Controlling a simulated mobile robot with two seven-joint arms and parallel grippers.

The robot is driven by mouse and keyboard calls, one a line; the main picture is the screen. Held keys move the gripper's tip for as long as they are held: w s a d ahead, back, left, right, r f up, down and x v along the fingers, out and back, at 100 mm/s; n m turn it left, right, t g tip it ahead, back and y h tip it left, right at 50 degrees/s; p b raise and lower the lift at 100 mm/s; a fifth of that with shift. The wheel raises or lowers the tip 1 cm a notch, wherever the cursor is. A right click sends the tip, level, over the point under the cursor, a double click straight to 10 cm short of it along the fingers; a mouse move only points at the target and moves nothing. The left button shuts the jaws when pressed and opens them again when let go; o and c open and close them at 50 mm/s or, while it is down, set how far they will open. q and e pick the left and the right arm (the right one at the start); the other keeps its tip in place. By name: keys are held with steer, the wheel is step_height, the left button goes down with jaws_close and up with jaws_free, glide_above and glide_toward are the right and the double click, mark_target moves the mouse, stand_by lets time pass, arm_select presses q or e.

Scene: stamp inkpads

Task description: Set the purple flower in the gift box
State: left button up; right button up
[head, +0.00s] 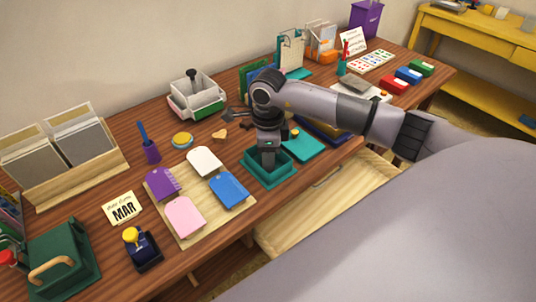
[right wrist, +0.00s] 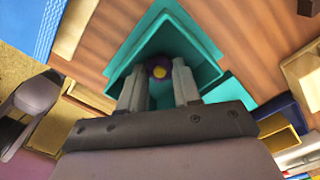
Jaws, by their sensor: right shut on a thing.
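My right gripper (head: 268,155) points down into the open teal gift box (head: 253,170) near the desk's front edge. In the right wrist view my right gripper (right wrist: 159,85) is shut on the purple flower (right wrist: 155,66), whose yellow centre shows between the fingertips. The teal walls of the gift box (right wrist: 192,35) surround the flower and fingertips in that view. Whether the flower touches the box floor I cannot tell. The flower is hidden in the head view. My left gripper is not in view.
A flat teal piece (head: 305,147), perhaps the lid, lies right of the box. A board with coloured cards (head: 190,232) is close on the left. A small tan heart-shaped thing (head: 220,132) lies behind. An open wooden drawer (head: 318,203) juts out below the desk.

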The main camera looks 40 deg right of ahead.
steer(key=shift+f, duration=0.15)
steer(key=o, duration=0.6)
steer(key=shift+o, duration=0.2)
steer(key=shift+r, duration=0.25)
step_height(320, 180, up, 12)
steer(key=shift+f, duration=0.1)
